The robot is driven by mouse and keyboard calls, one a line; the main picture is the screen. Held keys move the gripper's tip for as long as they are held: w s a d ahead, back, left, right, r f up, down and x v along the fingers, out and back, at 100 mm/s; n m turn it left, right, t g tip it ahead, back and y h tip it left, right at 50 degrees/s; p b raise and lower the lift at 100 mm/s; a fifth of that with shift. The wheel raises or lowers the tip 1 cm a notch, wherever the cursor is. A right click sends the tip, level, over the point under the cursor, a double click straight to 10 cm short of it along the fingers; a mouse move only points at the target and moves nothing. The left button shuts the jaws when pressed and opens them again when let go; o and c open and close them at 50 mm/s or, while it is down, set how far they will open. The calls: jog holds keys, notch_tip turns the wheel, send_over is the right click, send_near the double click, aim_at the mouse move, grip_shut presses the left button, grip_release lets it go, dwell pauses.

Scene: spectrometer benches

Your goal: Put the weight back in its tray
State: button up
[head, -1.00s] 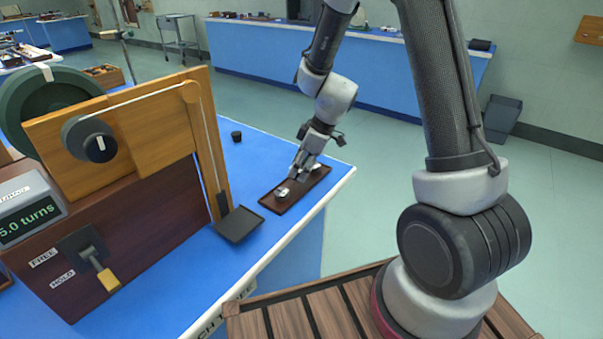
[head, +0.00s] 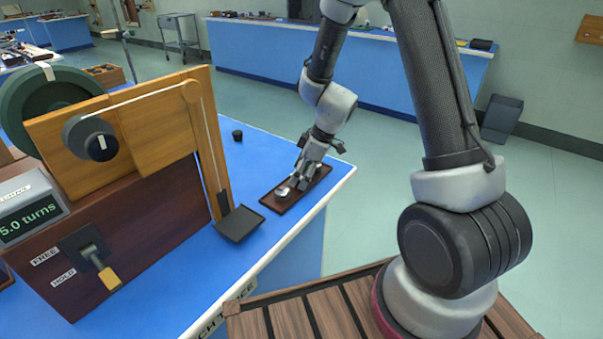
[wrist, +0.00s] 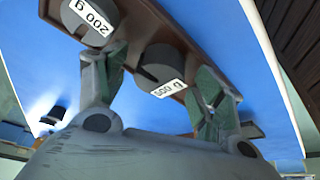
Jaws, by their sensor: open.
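The brown tray (head: 272,204) lies on the blue bench near its right edge; it also shows in the wrist view (wrist: 205,22). In the wrist view a grey weight labelled 500 g (wrist: 160,65) is in the tray, between my two fingers. A second grey weight, labelled 200 g (wrist: 95,18), is in the tray beyond the left finger. My gripper (head: 297,183) is low over the tray and open, its fingers (wrist: 157,85) apart on either side of the 500 g weight. I cannot tell whether they touch it. One shiny weight (head: 283,192) shows at the tray's near end.
A black pan (head: 236,224) is at the foot of the wooden apparatus (head: 150,140), left of the tray. A small black cylinder (head: 237,135) stands on the bench behind. Bench surface between cylinder and tray is clear.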

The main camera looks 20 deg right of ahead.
jog(key=s+d+r+m, duration=0.1)
jog(key=s+d+r, duration=0.25)
jog(key=r, duration=0.35)
jog(key=s+d+r+m+t+h, duration=0.1)
jog(key=s+d+r+m, duration=0.1)
jog(key=s+r, duration=0.35)
jog(key=s+d+r+m, duration=0.1)
jog(key=s+d+r, duration=0.1)
jog(key=r, duration=0.7)
jog(key=s+d+r+m+h, duration=0.1)
jog(key=s+d+r+m, duration=0.1)
jog(key=s, duration=0.3)
jog(key=s+d+r+m+h, duration=0.1)
jog(key=s+d+r+m, duration=0.1)
jog(key=s, duration=0.3)
jog(key=s+d+r+m+t+h, duration=0.1)
jog(key=s+d+r+m, duration=0.1)
jog(key=s+m, duration=0.2)
jog(key=shift+s+d+m, duration=0.3)
jog(key=shift+s+d, duration=0.1)
jog(key=shift+s, duration=0.2)
